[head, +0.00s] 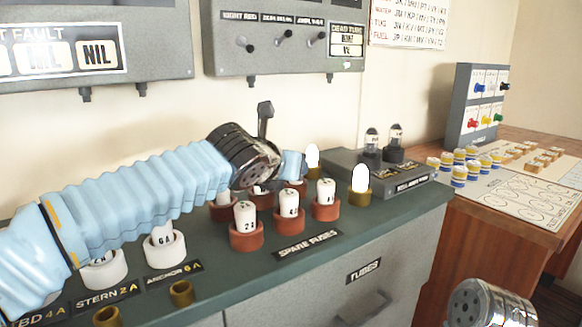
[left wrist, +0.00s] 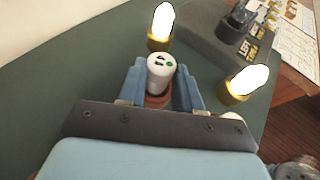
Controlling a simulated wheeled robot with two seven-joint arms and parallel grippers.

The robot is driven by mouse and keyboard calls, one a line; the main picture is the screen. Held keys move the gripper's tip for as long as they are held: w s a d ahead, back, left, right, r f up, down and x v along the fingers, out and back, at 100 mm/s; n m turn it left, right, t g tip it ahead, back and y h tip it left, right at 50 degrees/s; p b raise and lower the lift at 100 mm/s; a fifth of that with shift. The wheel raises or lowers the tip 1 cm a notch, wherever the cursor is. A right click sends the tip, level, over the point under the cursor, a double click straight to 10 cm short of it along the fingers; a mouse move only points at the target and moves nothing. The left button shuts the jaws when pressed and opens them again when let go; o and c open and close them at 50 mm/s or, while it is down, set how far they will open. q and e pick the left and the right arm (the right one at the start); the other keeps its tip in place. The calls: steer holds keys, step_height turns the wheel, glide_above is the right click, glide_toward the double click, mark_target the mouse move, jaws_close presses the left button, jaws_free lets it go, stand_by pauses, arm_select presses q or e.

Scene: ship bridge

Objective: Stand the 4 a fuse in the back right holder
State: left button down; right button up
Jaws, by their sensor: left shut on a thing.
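My left gripper (head: 292,168) reaches over the spare fuses at the back right of their group. In the left wrist view its blue fingers (left wrist: 160,88) are shut on a white fuse (left wrist: 161,72), whose top marking I cannot read clearly. A red-brown holder (left wrist: 157,101) shows just below this fuse; I cannot tell whether the fuse is seated in it. A front-row spare fuse (head: 289,202), seemingly marked 4A, stands upright in a red-brown holder (head: 290,221). The back row is partly hidden by my left arm.
Fuses marked 2A (head: 245,214) and 6A (head: 163,240) stand nearby. Lit lamps (head: 312,156) and (head: 360,178) flank the spare group's right side. A grey box (head: 400,180) stands farther right.

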arm_select(q)
steer(key=c, duration=1.1)
jaws_free()
steer(key=shift+w+f, duration=0.15)
steer(key=shift+o, duration=0.2)
steer(key=v, duration=1.2)
